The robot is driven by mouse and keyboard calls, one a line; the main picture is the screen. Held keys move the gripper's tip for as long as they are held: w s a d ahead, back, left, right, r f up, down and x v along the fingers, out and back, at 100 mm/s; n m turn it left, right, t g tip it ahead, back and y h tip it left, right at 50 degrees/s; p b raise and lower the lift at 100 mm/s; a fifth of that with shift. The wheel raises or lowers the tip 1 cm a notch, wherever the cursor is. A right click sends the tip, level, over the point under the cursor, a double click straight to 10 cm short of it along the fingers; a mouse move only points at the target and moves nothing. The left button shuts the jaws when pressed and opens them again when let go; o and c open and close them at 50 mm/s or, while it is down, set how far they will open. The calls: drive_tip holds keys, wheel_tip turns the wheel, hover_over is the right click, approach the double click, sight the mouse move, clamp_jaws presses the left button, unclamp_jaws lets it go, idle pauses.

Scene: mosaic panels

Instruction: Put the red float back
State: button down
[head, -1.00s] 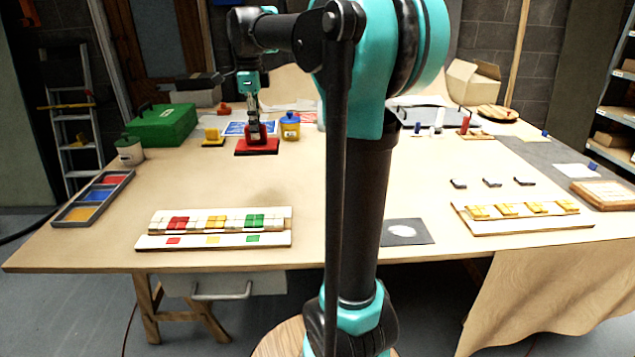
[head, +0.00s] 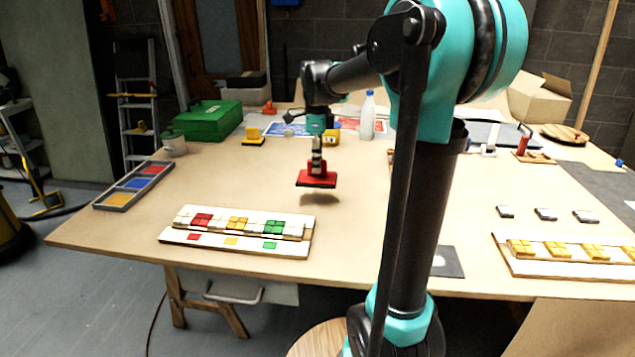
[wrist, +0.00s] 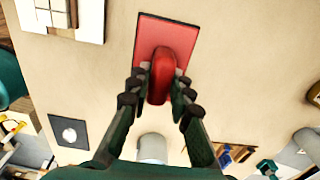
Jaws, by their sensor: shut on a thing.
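The red float (head: 316,180) is a flat red rectangular plate with a red handle on top. My gripper (head: 317,163) is shut on its handle and holds it above the bare middle of the table, with a shadow on the wood below. In the wrist view the red float (wrist: 168,52) lies between the two fingers of my gripper (wrist: 160,88), plate facing the table. The float looks about level.
A mosaic panel (head: 236,243) with red, yellow and green tiles lies in front of the float. A yellow float (head: 252,137) and a green toolbox (head: 207,121) stand behind, left. A clear bottle (head: 367,118) stands behind, right.

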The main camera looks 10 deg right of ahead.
sight(317, 176)
drive_tip(key=shift+f, duration=3.35)
drive_tip(key=c, duration=1.4)
unclamp_jaws()
drive_tip(key=shift+f, duration=0.1)
drive_tip(key=shift+o, duration=0.2)
wheel_tip(317, 176, up, 12)
drive_tip(key=shift+r, duration=0.15)
drive_tip(key=shift+s, duration=0.1)
